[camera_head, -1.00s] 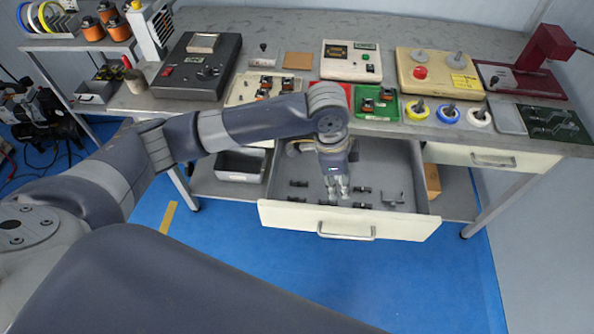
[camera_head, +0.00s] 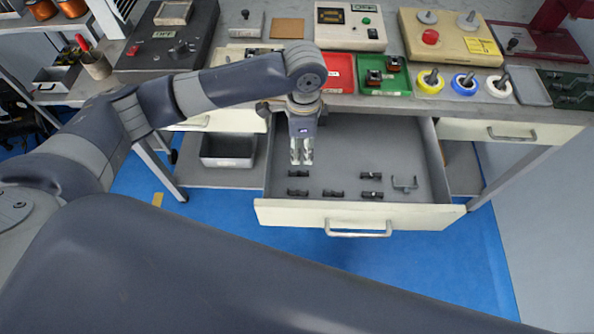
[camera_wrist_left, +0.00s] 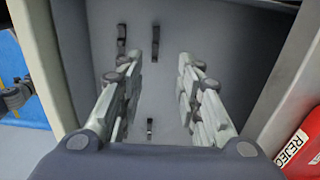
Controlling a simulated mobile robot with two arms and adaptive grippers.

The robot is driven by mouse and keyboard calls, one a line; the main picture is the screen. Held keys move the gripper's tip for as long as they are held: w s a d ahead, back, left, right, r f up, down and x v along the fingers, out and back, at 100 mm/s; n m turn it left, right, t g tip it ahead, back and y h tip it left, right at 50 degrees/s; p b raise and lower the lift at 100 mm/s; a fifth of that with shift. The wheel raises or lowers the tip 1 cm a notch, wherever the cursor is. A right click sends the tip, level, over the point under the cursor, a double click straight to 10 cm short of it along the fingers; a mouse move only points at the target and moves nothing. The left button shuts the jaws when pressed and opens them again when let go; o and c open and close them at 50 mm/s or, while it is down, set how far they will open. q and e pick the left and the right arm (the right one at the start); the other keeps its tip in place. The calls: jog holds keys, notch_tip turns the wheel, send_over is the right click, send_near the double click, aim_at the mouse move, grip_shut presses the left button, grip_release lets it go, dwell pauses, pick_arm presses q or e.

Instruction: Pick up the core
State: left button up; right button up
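Several small black cores (camera_head: 333,194) lie in two rows on the grey floor of the open drawer (camera_head: 425,165). One core (camera_head: 299,174) is at the back left, in front of my left gripper (camera_head: 301,160). The left gripper points down over the rear left of the drawer, empty. The gripper's height above the floor is hard to tell. My right gripper is not in view.
A grey bracket (camera_head: 405,184) lies in the drawer's right part. The drawer's front wall (camera_head: 350,215) has a handle. The bench above holds a red tray (camera_head: 338,72), a green tray (camera_head: 384,82) and several devices. A grey bin (camera_head: 228,150) stands left of the drawer.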

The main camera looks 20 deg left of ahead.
aim_at(299, 172)
pick_arm(q)
jog(key=f, duration=0.3)
jog(key=shift+s+d+f, duration=0.15)
jog(key=shift+s+f, duration=0.1)
jog(key=shift+f, duration=0.05)
jog(key=f, duration=0.4)
jog(key=shift+s+a+f, duration=0.3)
jog(key=shift+a+f, duration=0.05)
jog(key=shift+f, duration=0.5)
grip_shut()
